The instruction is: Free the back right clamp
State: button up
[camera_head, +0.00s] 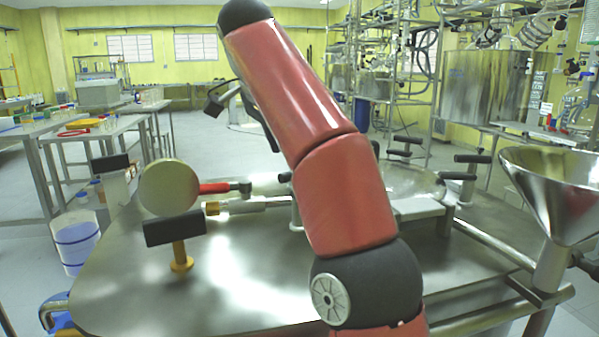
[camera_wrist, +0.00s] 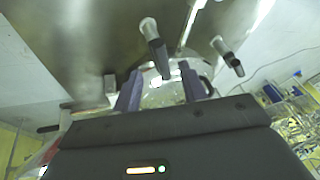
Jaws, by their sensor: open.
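The steel vessel lid (camera_head: 240,285) carries several clamps with dark bar handles. At its back right, a dark-handled clamp (camera_head: 471,160) stands upright on a metal post; more dark handles (camera_head: 406,146) show just behind and left of it. My gripper (camera_wrist: 161,86) is open in the wrist view, its two purple fingers apart with no clamp between them. Past the fingertips are one dark-handled clamp (camera_wrist: 157,50) and, to the right, another (camera_wrist: 230,60). I cannot tell which of these is the back right one. In the head view my arm hides the lid's middle and my gripper.
A near-left clamp (camera_head: 175,229) stands on a yellow post beside a round disc (camera_head: 169,188) and a red handle (camera_head: 215,187). A steel funnel (camera_head: 555,195) stands at the right. A glass cover (camera_head: 412,182) lies at the lid's back. The lid's front left is bare.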

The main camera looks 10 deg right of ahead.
jog(key=shift+x, duration=3.9)
jog(key=shift+d, duration=0.1)
jog(key=shift+r, duration=0.1)
grip_shut()
